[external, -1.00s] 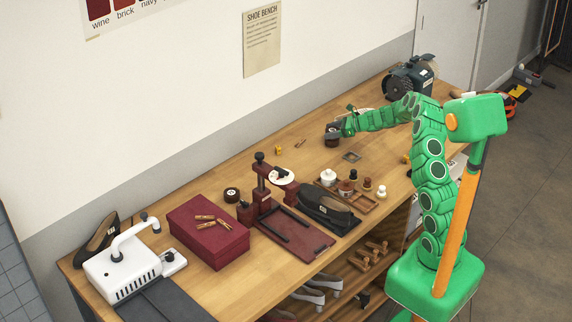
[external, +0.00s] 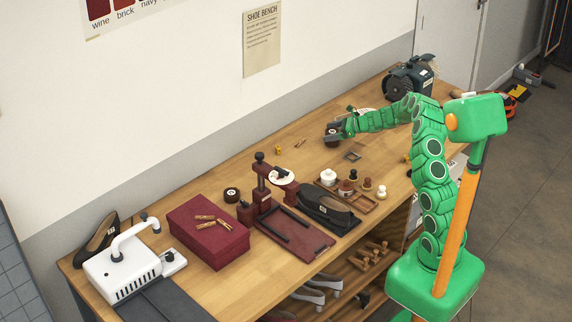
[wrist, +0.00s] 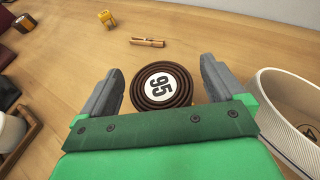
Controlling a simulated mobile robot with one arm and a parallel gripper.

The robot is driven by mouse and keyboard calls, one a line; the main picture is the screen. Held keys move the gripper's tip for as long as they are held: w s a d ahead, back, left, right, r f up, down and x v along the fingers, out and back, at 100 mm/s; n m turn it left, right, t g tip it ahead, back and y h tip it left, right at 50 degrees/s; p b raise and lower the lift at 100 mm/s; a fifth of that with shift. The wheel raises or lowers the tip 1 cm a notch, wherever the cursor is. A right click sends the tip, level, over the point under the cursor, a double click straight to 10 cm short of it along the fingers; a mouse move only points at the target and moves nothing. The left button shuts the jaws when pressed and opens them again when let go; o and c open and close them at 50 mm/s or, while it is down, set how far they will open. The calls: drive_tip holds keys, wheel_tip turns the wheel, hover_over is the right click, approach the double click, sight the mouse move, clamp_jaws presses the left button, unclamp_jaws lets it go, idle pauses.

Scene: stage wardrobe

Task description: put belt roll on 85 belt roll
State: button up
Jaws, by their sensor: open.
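Gaps show between roll and fingers. In the external view, my gripper (external: 335,133) is low at the bench's far side, around this roll (external: 332,127), which it partly hides. Another dark roll with a pale centre (external: 231,194) lies between the maroon box and the press; its number is too small to read.
A white round container (wrist: 290,112) stands close right of my gripper. A yellow cube (external: 279,150) and a wooden peg (external: 300,143) lie nearby. The press (external: 262,185), maroon box (external: 208,230), dark shoe (external: 328,207) and wooden tray (external: 362,203) crowd the nearer bench.

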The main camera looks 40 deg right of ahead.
drive_tip(key=v, duration=1.2)
drive_tip(key=s+a+r+n+g+y, duration=0.15)
drive_tip(key=a+r+n, duration=0.25)
drive_tip(key=a, duration=0.4)
drive_tip(key=s+a+r+n+g+y, duration=0.1)
drive_tip(key=s+a+r+n+g, duration=0.2)
drive_tip(key=a, duration=0.6)
drive_tip(key=s+a+r+n+g, duration=0.25)
drive_tip(key=s+a+n, duration=0.2)
drive_tip(key=a, duration=0.25)
drive_tip(key=s+a+r+n+g, duration=0.2)
drive_tip(key=s+a+r+n, duration=0.15)
drive_tip(key=s+a, duration=0.35)
drive_tip(key=s+a+n+g+h, duration=0.2)
drive_tip(key=s+a+n, duration=0.15)
drive_tip(key=s, duration=0.45)
drive_tip(key=s+a+n+g+h, duration=0.1)
drive_tip(key=s+a+n+h, duration=0.15)
drive_tip(key=s+n, duration=0.4)
drive_tip(key=s+d+n+h, duration=0.2)
drive_tip(key=s+d, duration=0.1)
drive_tip(key=s, duration=0.6)
drive_tip(key=s+d+n+g+h, duration=0.1)
drive_tip(key=s+d+n+h, duration=0.1)
drive_tip(key=s, duration=0.7)
drive_tip(key=shift+s+d+f+h, duration=0.3)
drive_tip(key=shift+d+f+h, duration=0.1)
drive_tip(key=shift+d+h, duration=0.3)
drive_tip(key=shift+a, duration=0.1)
